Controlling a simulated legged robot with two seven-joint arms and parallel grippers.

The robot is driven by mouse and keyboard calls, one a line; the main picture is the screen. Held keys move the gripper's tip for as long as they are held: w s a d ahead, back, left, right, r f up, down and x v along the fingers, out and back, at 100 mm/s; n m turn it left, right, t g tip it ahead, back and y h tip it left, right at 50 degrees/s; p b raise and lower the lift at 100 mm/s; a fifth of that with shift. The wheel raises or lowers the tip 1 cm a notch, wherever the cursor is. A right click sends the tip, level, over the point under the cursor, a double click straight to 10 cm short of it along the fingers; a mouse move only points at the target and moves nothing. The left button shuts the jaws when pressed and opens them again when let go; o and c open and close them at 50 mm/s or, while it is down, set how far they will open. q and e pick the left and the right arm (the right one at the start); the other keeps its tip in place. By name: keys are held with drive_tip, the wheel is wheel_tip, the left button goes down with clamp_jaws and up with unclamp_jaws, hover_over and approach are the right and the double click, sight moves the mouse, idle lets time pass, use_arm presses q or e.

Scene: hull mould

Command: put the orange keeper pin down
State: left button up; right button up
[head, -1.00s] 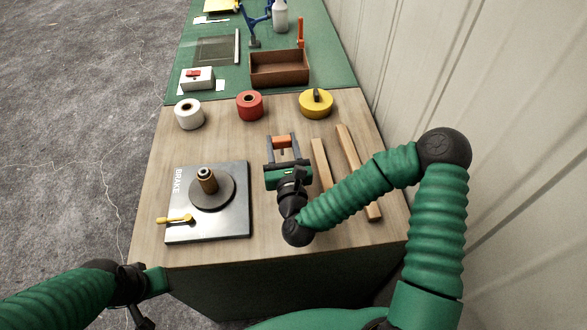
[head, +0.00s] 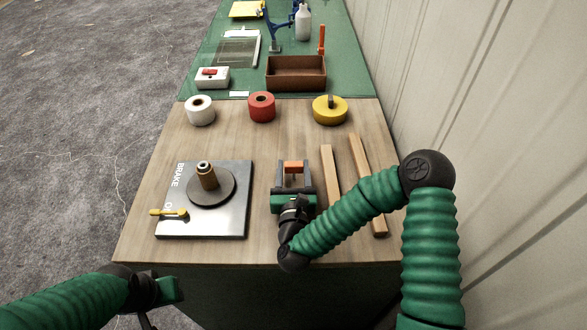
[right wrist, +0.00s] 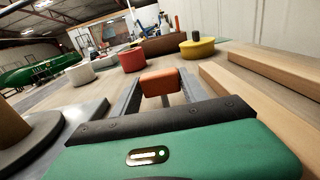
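The orange keeper pin (head: 293,167) sits between the fingertips of my right gripper (head: 294,171), over the wooden bench to the right of the brake plate. In the right wrist view, the pin's orange head (right wrist: 160,82) fills the space between both grey fingers (right wrist: 163,90), and a short grey shaft points down below it. I cannot tell whether the shaft touches the bench. My left gripper (head: 172,290) is low at the left, off the bench's front edge; its fingers are not clear.
The brake plate (head: 230,222) carries a round hub with an upright spindle (head: 206,178) and a yellow lever (head: 168,213). Two wooden strips (head: 330,175) lie right of my right gripper. White (head: 200,112), red (head: 262,108) and yellow (head: 330,112) rolls stand behind. Bare bench lies between.

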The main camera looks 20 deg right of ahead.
sight(290, 172)
drive_tip(key=shift+o, duration=1.4)
drive_tip(key=shift+a+r, duration=0.1)
drive_tip(key=shift+a, duration=1)
drive_tip(key=shift+s+d, duration=0.1)
drive_tip(key=shift+d, duration=0.35)
drive_tip(key=v, duration=0.4)
drive_tip(key=shift+s, duration=0.45)
drive_tip(key=s+a+b, duration=0.1)
drive_tip(key=b, duration=0.2)
drive_tip(key=shift+s, duration=0.2)
drive_tip(key=shift+s+a+b, duration=0.2)
drive_tip(key=shift+s+b, duration=0.2)
use_arm(q)
drive_tip(key=shift+a+f, duration=0.25)
drive_tip(key=shift+f, duration=0.7)
drive_tip(key=shift+a+f, duration=0.2)
drive_tip(key=shift+f, duration=0.75)
use_arm(e)
drive_tip(key=shift+d, duration=0.35)
use_arm(q)
drive_tip(key=shift+a, duration=0.25)
use_arm(e)
drive_tip(key=shift+a, duration=0.2)
